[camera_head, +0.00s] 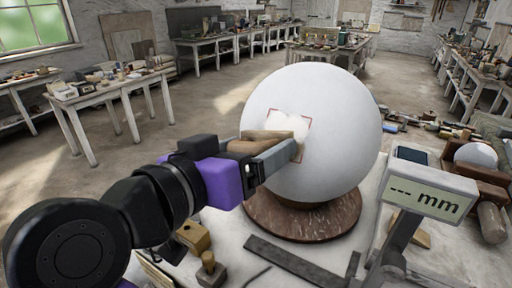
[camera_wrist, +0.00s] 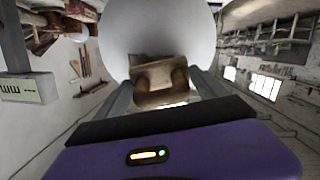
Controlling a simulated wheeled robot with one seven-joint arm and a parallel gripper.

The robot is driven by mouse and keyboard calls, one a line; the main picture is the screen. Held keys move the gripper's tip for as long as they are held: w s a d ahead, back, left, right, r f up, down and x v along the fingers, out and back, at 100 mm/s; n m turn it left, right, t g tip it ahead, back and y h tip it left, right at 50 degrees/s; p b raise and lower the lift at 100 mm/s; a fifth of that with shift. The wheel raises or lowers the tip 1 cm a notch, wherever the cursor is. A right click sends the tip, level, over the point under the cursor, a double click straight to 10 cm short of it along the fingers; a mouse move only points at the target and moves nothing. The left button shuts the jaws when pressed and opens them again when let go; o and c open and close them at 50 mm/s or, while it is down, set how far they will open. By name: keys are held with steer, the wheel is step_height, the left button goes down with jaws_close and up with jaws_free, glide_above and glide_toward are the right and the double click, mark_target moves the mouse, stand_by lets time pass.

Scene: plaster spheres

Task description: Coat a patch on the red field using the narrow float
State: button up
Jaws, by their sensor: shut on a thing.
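A large white plaster sphere (camera_head: 335,120) rests on a round reddish-brown base (camera_head: 300,217). A red square outline (camera_head: 309,124) marks the field on its near side, with a pale cream-white area inside. My gripper (camera_head: 272,150) is shut on a wooden float (camera_head: 262,135) in front of that field. In the wrist view my gripper (camera_wrist: 163,88) has a finger on each side of the float (camera_wrist: 155,97), with the sphere (camera_wrist: 160,28) just beyond. The float and fingers hide the lower left of the field. I cannot tell whether the float touches the surface.
A gauge display (camera_head: 428,191) reading "--- mm" stands right of the sphere. Wooden tools (camera_head: 209,270) and a dark flat bar (camera_head: 300,262) lie on the white table (camera_head: 330,260) in front. A smaller white ball (camera_head: 476,155) sits at far right. Cluttered benches line the room.

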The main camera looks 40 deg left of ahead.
steer(key=shift+w+f, duration=0.15)
steer(key=shift+w, duration=0.4)
stand_by(0.4)
steer(key=shift+w+d+r+p, duration=0.15)
steer(key=shift+d+p, duration=0.05)
steer(key=shift+d, duration=0.3)
steer(key=shift+w+d+r+p, duration=0.1)
steer(key=shift+d+r+p, duration=0.05)
steer(key=shift+d, duration=0.35)
steer(key=shift+a, duration=0.1)
steer(key=shift+s+a+f+b, duration=0.15)
steer(key=shift+s+a+f, duration=0.05)
steer(key=shift+a, duration=0.45)
steer(key=shift+s+a+f+b, duration=0.1)
steer(key=shift+s+a+f, duration=0.1)
steer(key=shift+a, duration=0.5)
steer(key=shift+s+a+f+b, duration=0.15)
steer(key=shift+a+f, duration=0.05)
steer(key=shift+a, duration=0.45)
steer(key=shift+w+d, duration=0.1)
